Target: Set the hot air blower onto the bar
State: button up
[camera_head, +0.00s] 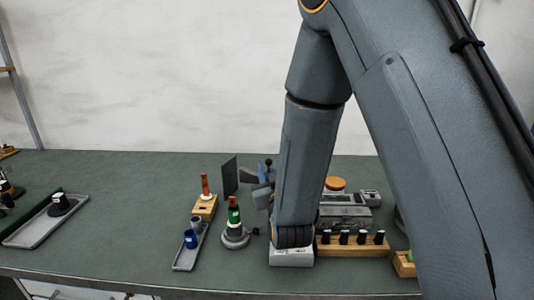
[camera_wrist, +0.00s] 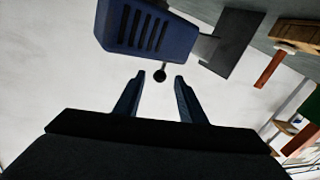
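A blue slotted housing (camera_wrist: 150,28), apparently the hot air blower, fills the top of the wrist view, with a grey nozzle-like part at its right. In the head view, blue and grey parts (camera_head: 262,178) show beside my forearm, partly hidden; I cannot separate blower from gripper there. My gripper (camera_wrist: 160,82) is open, its two fingers apart. A small black ball (camera_wrist: 160,75) on a thin stem shows between the fingertips, with gaps on both sides; contact is not visible. I cannot tell which thing is the bar.
A dark upright plate (camera_head: 230,176) stands left of the blue parts. In front are an orange-handled tool on a wooden block (camera_head: 205,208), a green bottle (camera_head: 234,215) and a narrow tray (camera_head: 187,258). A wooden rack (camera_head: 352,248) stands right. Bench is clear at left centre.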

jog(key=w+a+p, duration=0.1)
jog(key=w+p, duration=0.1)
jog(key=w, duration=0.6)
jog(key=shift+a, duration=0.15)
jog(key=shift+c, duration=0.2)
grip_shut()
